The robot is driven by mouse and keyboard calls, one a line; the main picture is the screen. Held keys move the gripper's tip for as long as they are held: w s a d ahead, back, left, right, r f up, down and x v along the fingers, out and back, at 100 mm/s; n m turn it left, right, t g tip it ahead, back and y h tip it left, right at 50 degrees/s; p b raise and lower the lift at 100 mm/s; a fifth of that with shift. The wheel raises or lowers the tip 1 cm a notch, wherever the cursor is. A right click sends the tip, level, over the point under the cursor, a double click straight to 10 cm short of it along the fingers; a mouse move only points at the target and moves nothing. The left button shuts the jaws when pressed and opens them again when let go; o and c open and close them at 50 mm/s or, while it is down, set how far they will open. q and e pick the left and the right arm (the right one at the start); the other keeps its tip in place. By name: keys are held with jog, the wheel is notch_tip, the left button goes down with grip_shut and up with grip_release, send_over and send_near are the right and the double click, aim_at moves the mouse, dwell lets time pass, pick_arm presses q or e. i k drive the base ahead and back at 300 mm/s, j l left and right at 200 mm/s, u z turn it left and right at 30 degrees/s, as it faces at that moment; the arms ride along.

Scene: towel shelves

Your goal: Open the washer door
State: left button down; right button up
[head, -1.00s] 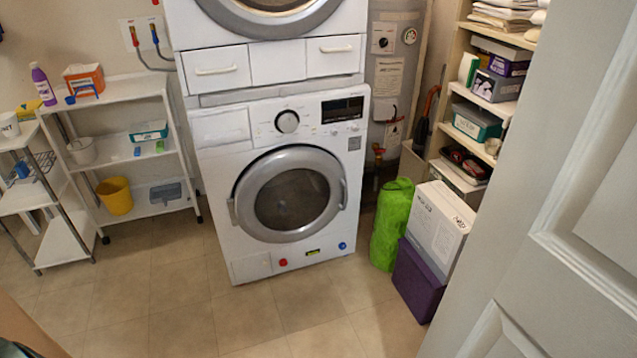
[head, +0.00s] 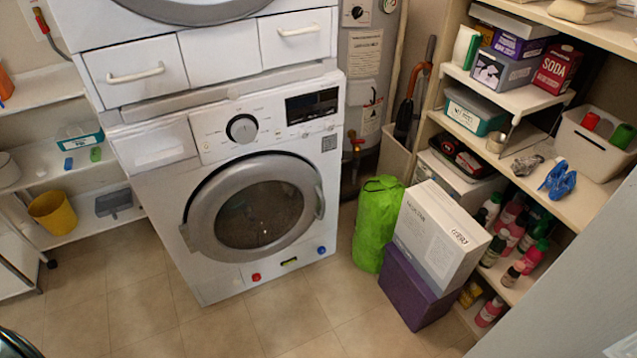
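The white front-loading washer (head: 225,283) stands in the middle of the head view. Its round door (head: 258,214) has a wide grey ring and dark glass, and it looks shut flat against the front. A curved handle (head: 319,203) is on the right side of the door ring, and a small hinge-like piece shows on the left side. The control panel has a round knob (head: 242,128) and a dark display. Neither of my grippers can be made out in the head view.
A green bag (head: 377,222) and a white box (head: 437,235) on a purple box (head: 412,288) stand right of the washer. Shelves (head: 570,200) with bottles line the right. A pale panel fills the lower right corner. Tiled floor (head: 290,315) before the washer is clear.

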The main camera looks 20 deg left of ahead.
aim_at(200, 234)
jog(key=i+j+z, duration=0.2)
jog(key=i+j, duration=0.2)
jog(key=j, duration=0.25)
jog(key=i+j+z, duration=0.1)
jog(key=j, duration=0.25)
jog(key=i, duration=0.1)
